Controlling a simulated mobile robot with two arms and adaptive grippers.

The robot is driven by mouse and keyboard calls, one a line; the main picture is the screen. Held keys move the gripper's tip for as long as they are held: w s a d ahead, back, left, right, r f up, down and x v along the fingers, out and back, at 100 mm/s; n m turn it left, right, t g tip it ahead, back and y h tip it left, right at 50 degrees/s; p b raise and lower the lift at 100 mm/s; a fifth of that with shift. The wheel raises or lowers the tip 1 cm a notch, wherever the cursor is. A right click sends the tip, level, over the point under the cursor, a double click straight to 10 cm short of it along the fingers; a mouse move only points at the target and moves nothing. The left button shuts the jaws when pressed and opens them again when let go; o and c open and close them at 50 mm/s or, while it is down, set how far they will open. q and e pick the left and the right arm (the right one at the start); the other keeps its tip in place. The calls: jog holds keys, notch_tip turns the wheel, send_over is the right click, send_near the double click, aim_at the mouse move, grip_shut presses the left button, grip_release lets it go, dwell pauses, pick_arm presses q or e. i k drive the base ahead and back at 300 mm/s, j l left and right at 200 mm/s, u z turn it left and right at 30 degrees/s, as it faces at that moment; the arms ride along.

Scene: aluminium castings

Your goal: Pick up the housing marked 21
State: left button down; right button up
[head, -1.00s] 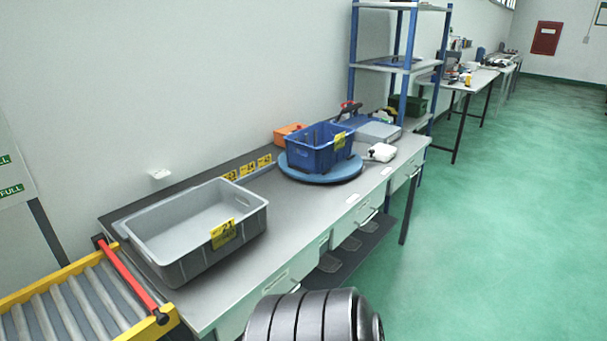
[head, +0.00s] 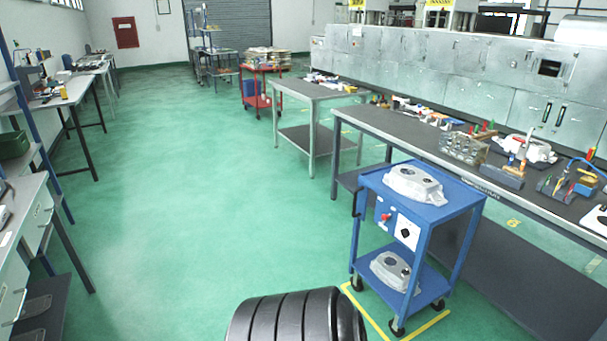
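A silver-grey cast housing (head: 413,186) lies on the top shelf of a blue cart at the right. A similar housing (head: 392,271) lies on the cart's lower shelf. I can read no number on either, so I cannot tell which one is marked 21. Neither of my grippers is in view.
The blue cart (head: 456,211) stands on a yellow floor marking, close to a long workbench (head: 352,116) with several fixtures and tools. A red cart (head: 262,101) stands farther back. Desks line the left wall. The green floor (head: 190,200) between is clear.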

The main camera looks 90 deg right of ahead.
aim_at(415, 183)
jog(key=z, duration=3.55)
jog(key=i+z, duration=0.1)
jog(key=z, duration=0.4)
